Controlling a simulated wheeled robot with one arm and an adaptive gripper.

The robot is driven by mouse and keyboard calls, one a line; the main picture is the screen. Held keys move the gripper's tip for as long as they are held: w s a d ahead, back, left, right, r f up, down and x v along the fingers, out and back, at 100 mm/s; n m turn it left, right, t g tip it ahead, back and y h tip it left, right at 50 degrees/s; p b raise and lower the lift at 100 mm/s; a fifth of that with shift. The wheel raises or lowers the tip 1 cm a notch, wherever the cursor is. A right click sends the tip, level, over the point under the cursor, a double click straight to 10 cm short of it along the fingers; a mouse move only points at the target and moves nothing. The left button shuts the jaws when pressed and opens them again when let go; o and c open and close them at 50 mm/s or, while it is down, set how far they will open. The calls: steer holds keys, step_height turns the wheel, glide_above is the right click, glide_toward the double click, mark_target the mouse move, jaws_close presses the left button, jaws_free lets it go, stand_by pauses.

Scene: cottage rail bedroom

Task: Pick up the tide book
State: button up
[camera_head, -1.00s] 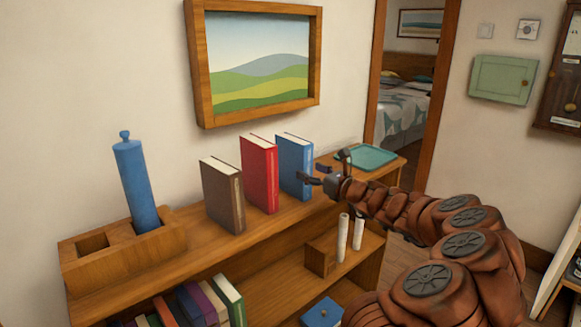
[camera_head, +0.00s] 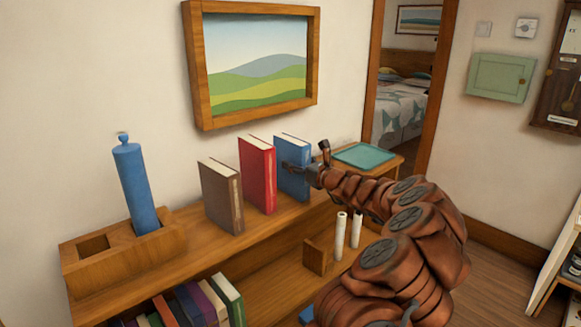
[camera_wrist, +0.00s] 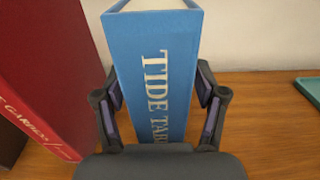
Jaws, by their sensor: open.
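The tide book is a blue upright book (camera_head: 291,168) on the shelf top, the right one of three standing books. In the wrist view its spine (camera_wrist: 153,75) faces me, with pale lettering that begins "TIDE TAB". My gripper (camera_head: 304,164) is at the book's right side in the head view. In the wrist view my gripper's fingers (camera_wrist: 160,100) are open, one on each side of the spine, with the book between them. A small gap shows beside the fingers, though contact at the tips is hard to tell. The book's lower part is hidden behind my gripper's palm.
A red book (camera_head: 258,174) stands close on the left, also in the wrist view (camera_wrist: 45,75). A brown book (camera_head: 221,195) stands further left. A teal tray (camera_head: 364,156) lies to the right. A blue cylinder (camera_head: 136,187) stands in a wooden holder (camera_head: 120,262).

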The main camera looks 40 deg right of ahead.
jaws_close()
stand_by(0.6)
